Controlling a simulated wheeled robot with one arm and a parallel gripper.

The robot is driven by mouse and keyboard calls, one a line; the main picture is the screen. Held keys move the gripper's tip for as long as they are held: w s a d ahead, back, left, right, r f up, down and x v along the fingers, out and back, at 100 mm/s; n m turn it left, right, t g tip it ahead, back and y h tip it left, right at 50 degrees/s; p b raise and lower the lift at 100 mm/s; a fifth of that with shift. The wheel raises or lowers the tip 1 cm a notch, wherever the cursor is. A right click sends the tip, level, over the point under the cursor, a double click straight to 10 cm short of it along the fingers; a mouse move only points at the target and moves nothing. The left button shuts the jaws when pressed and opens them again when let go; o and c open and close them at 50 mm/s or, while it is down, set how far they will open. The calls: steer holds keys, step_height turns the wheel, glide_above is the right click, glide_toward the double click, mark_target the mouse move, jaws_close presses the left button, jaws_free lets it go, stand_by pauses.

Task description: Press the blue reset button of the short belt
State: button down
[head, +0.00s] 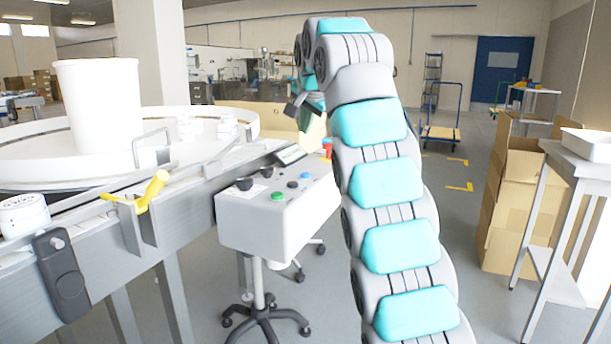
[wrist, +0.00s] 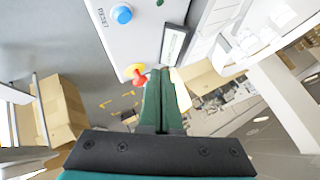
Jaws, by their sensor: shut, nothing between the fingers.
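A blue button (head: 306,175) sits on the sloped top of a light grey control box (head: 262,227). In the wrist view the blue button (wrist: 122,14) is at the upper left, with the word RESET printed beside it. My gripper (wrist: 160,72) is shut and empty, its green fingers together. In the wrist view its tips lie below and right of the blue button, near a red knob on a yellow base (wrist: 137,75), apart from the blue button. In the head view my gripper (head: 302,106) is above the far end of the box, partly hidden by my arm.
The box also carries a green button (head: 278,197), black buttons and black knobs (head: 244,183). A conveyor with a yellow clamp lever (head: 151,192) runs along the left. Cardboard boxes (head: 505,200) and a table stand at right. Open floor lies behind.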

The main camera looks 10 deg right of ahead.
steer(key=b, duration=0.4)
glide_above(305, 177)
steer(key=shift+d+f, duration=0.1)
steer(key=shift+f, duration=2.4)
step_height(305, 177, down, 4)
steer(key=b, duration=0.3)
steer(key=shift+r, duration=0.15)
steer(key=shift+f+b, duration=0.9)
steer(key=shift+b, duration=0.2)
stand_by(0.5)
steer(key=shift+r+p, duration=1)
step_height(305, 177, up, 5)
steer(key=p, duration=0.5)
